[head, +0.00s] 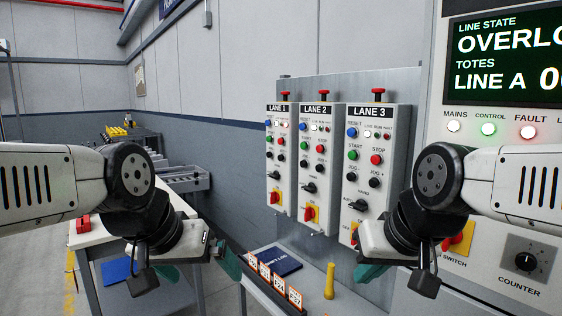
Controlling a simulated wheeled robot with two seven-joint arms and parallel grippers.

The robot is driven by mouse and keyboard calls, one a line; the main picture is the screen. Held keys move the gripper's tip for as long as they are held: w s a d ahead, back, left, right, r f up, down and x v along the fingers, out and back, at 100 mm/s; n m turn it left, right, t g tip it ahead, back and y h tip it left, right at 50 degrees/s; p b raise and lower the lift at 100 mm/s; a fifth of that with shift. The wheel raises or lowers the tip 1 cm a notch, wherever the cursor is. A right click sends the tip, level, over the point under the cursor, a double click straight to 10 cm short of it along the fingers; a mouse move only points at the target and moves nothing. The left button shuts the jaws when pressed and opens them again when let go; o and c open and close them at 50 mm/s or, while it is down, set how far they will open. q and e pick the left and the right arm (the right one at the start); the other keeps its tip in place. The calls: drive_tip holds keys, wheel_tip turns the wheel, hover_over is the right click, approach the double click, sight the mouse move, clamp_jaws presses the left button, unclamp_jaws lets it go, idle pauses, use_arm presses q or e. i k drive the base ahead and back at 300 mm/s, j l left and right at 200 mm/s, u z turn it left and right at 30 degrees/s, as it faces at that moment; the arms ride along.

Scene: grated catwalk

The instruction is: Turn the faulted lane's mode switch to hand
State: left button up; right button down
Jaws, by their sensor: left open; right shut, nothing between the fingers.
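Three grey lane boxes hang side by side: LANE 1 (270,190), LANE 2 (306,230) and LANE 3 (397,140). Each has a black mode switch low on its face: lane 1's (275,183), lane 2's (309,187) and lane 3's (359,205). Their small status lamps are too small to tell which lane is faulted. My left gripper (197,266) is open, left of and below the boxes, touching none. My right gripper (369,271) is shut and empty, in front of the lower part of lane 3, partly hidden by its wrist.
A large panel (430,105) at right reads OVERLO, cut off, with its fault lamp (528,132) lit red. Below the boxes are a blue book (276,262), several orange-edged tags (265,272) and a yellow handle-like object (330,281). A white table (100,236) stands at left.

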sight(275, 176)
drive_tip(key=i+j, duration=0.15)
drive_tip(key=j, duration=0.2)
drive_tip(key=i+j, duration=0.1)
drive_tip(key=j, duration=0.3)
drive_tip(key=i+j, duration=0.15)
drive_tip(key=j, duration=0.2)
drive_tip(key=i+j, duration=0.15)
drive_tip(key=j, duration=0.2)
